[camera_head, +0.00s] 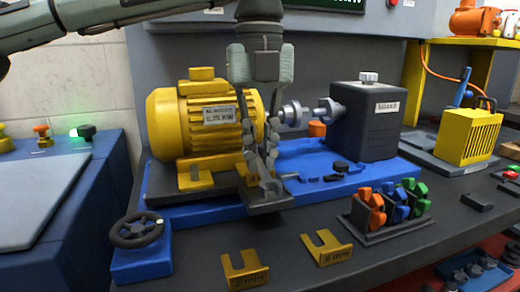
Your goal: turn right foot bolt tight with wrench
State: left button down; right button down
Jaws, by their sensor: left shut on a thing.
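The yellow motor (165,125) stands on the blue base (205,213), its label reading 0.25 KW. My left gripper (258,140) comes down in front of the motor's right end. It is shut on a grey wrench (266,180), which hangs below the fingers with its lower end low over the motor's right foot (250,188). The right foot bolt is hidden behind the wrench and fingers, so I cannot tell whether the wrench is seated on it. The left foot (194,179) is visible. My right gripper is not in view.
A dark block (362,125) faces the motor's shaft coupling (295,113). A handwheel (136,230) is at the front left. Two yellow slotted shims (326,248) lie in front, and a rack of coloured clips (385,235) stands right. The bench between shims and base is clear.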

pick_arm(q)
jog(key=shift+f, duration=0.2)
dwell(0.5)
jog(key=shift+f+b, duration=0.4)
jog(key=shift+f, duration=0.1)
jog(key=shift+a+m, duration=0.75)
jog(key=shift+m, duration=0.55)
jog(key=shift+a, duration=0.1)
jog(key=shift+a+m+p, duration=0.2)
jog(key=shift+m+p, duration=0.1)
jog(key=shift+p, duration=0.1)
jog(key=shift+a+m, duration=0.5)
jog(key=shift+m, duration=0.4)
